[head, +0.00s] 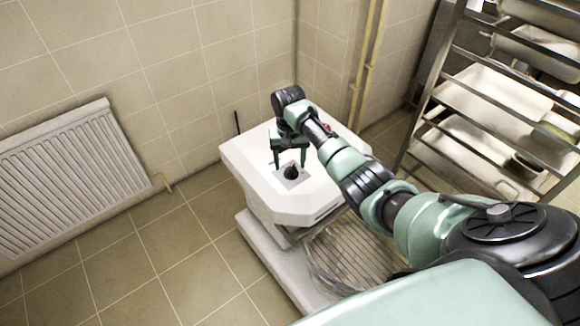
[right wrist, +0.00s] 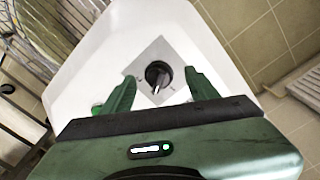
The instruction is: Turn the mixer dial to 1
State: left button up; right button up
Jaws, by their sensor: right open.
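The white mixer (head: 262,192) stands in the corner of the room. Its black dial (head: 291,172) sits on a grey square plate on the top face. In the right wrist view the dial (right wrist: 158,74) lies between and beyond my fingertips, with its pointer toward the lower part of the picture. My right gripper (head: 291,163) is open above the dial, one finger on each side; it also shows in the right wrist view (right wrist: 162,88). I see no contact between fingers and dial. The dial's markings are too small to read. My left gripper is not in view.
A green button (right wrist: 97,108) shows on the mixer beside one finger. A wire bowl guard (head: 350,262) is at the mixer's front. A tray rack (head: 490,110) stands at the right and a radiator (head: 70,180) at the left wall. The floor at left is clear.

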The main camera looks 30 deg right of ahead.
aim_at(291, 167)
jog(key=shift+w+d+r+m, duration=0.5)
jog(key=shift+w+d+r, duration=0.3)
jog(key=shift+r, duration=0.2)
notch_tip(291, 167, down, 8)
jog(key=shift+r+b, duration=0.2)
jog(key=shift+b, duration=0.4)
grip_shut()
